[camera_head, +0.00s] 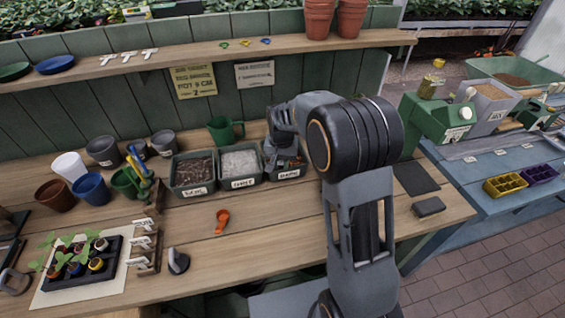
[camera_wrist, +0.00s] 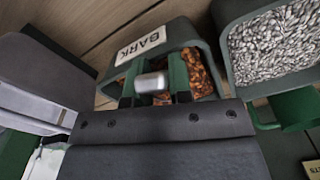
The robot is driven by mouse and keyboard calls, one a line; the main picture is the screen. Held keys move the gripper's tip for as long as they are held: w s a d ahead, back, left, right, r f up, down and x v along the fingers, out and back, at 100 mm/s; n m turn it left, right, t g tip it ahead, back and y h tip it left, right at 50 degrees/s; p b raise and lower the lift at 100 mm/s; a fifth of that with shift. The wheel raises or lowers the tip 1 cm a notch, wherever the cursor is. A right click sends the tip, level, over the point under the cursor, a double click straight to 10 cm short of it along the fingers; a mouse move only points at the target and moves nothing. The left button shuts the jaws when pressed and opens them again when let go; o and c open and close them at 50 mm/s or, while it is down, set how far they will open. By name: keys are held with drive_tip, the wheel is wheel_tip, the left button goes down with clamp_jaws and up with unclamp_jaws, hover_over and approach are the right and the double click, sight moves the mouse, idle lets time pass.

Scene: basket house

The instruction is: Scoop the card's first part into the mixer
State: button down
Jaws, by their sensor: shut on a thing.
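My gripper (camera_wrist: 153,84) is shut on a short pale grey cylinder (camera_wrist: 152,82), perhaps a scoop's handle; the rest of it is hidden. It is over the bin labelled BARK (camera_wrist: 183,32), which holds orange-brown chips (camera_wrist: 200,75). In the head view this bin (camera_head: 291,174) is the right one of three, partly hidden by my arm. The recipe card is perhaps the yellow sheet (camera_head: 194,82) or the white sheet (camera_head: 255,74) on the wall. A green machine (camera_head: 437,122) on the blue bench at right may be the mixer.
The dark-chip bin (camera_head: 194,188) and pale-gravel bin (camera_head: 242,178) stand left of the bark. Pots, a seedling tray (camera_head: 82,268) and a dark knobbed object (camera_head: 178,262) are left. A shelf (camera_head: 230,50) runs behind.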

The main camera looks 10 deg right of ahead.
drive_tip(key=shift+s+f, duration=0.2)
drive_tip(key=shift+f, duration=0.25)
drive_tip(key=shift+s+f, duration=0.2)
drive_tip(key=shift+f, duration=0.25)
drive_tip(key=shift+w+r+p, duration=0.15)
drive_tip(key=shift+r+p, duration=0.2)
drive_tip(key=shift+p, duration=0.1)
drive_tip(key=shift+g, duration=0.4)
drive_tip(key=r+p, duration=0.2)
drive_tip(key=r, duration=0.1)
drive_tip(key=r+p, duration=0.3)
drive_tip(key=w+r+p, duration=0.1)
drive_tip(key=r+p, duration=0.1)
drive_tip(key=r, duration=0.1)
drive_tip(key=shift+r, duration=0.1)
drive_tip(key=shift+r+p, duration=1.55)
drive_tip(key=shift+r, duration=0.1)
drive_tip(key=shift+s+d, duration=0.1)
drive_tip(key=shift+d, duration=0.05)
